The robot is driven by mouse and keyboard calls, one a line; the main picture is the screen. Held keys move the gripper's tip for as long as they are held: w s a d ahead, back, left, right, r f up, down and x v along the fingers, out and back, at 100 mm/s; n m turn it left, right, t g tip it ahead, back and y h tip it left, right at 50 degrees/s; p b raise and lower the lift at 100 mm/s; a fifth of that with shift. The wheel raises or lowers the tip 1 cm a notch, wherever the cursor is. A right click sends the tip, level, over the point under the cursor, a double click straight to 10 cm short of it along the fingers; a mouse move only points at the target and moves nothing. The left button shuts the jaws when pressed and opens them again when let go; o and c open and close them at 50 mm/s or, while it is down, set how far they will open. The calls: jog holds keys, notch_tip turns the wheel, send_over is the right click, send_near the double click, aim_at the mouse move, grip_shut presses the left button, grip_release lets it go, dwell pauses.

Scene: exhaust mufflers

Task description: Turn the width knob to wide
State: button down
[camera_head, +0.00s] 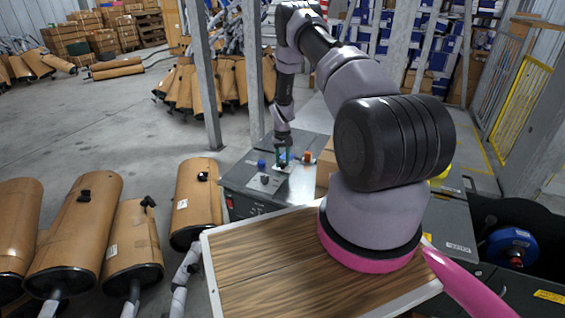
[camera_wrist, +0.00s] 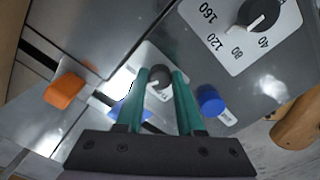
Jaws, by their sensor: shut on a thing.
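A control box (camera_head: 240,185) stands beyond my wooden-topped base, with several knobs on its top. My gripper (camera_head: 283,162) reaches down onto this top. In the wrist view, the green fingers of my gripper (camera_wrist: 160,82) are shut on a dark round knob (camera_wrist: 159,75). The knob sits on a white label plate, whose wording I cannot read. The fingers hide part of the knob's sides. I cannot tell which setting it points to.
Near the held knob are a blue knob (camera_wrist: 210,100), an orange knob (camera_wrist: 64,90) and a black dial (camera_wrist: 258,14) with a numbered scale. Brown mufflers (camera_head: 198,195) stand left of the box. A steel post (camera_head: 205,80) rises behind it.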

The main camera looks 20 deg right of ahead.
aim_at(282, 163)
jog(key=shift+m, duration=2)
jog(key=c, duration=0.5)
grip_release()
notch_tip(282, 163, up, 11)
jog(key=shift+f, duration=0.1)
